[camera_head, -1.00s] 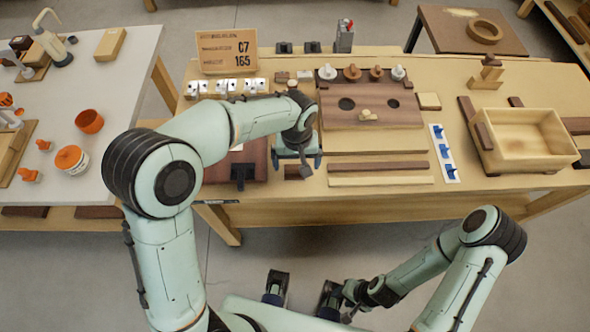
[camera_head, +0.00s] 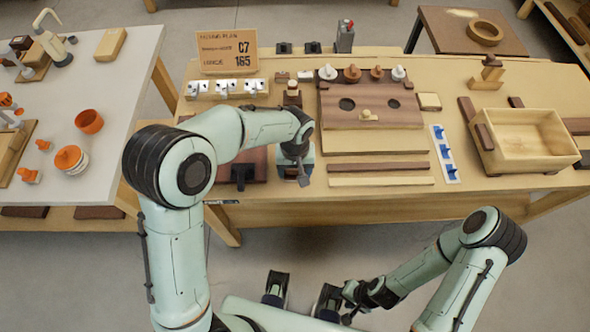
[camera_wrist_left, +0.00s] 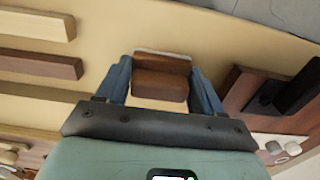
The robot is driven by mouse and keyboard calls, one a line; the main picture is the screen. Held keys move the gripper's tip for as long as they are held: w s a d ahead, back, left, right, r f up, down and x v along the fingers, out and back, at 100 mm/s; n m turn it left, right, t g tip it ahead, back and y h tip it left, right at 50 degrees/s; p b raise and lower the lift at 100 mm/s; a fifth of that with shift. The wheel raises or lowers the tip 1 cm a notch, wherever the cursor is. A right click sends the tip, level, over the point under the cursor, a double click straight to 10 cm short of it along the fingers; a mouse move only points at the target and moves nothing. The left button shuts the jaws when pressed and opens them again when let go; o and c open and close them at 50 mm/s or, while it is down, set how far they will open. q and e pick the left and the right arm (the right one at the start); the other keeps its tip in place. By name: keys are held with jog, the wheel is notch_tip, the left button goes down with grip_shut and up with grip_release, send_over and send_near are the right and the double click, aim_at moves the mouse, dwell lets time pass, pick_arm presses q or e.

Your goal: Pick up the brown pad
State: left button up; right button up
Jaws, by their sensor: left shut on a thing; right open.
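The brown pad (camera_wrist_left: 162,82) is a small reddish-brown block with a pale strip along its far edge. In the left wrist view it lies between the two blue fingers of my left gripper (camera_wrist_left: 162,88), which is shut on it. In the head view my left gripper (camera_head: 303,178) is low at the bench's front edge, left of two long strips, and its wrist largely hides the pad. I cannot tell whether the pad is clear of the bench. My right gripper (camera_head: 302,294) is open and empty, low in front of the bench.
A dark board with a black handle (camera_head: 240,174) lies just left of my left gripper. The light and dark strips (camera_head: 380,175) lie to its right, below a brown board with holes (camera_head: 370,108). An open wooden box (camera_head: 525,140) stands at right.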

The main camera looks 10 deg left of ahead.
pick_arm(q)
notch_tip(320, 180, up, 20)
jog(key=p, duration=0.2)
jog(key=shift+p, duration=0.3)
jog(key=o, duration=0.4)
jog(key=c, duration=0.6)
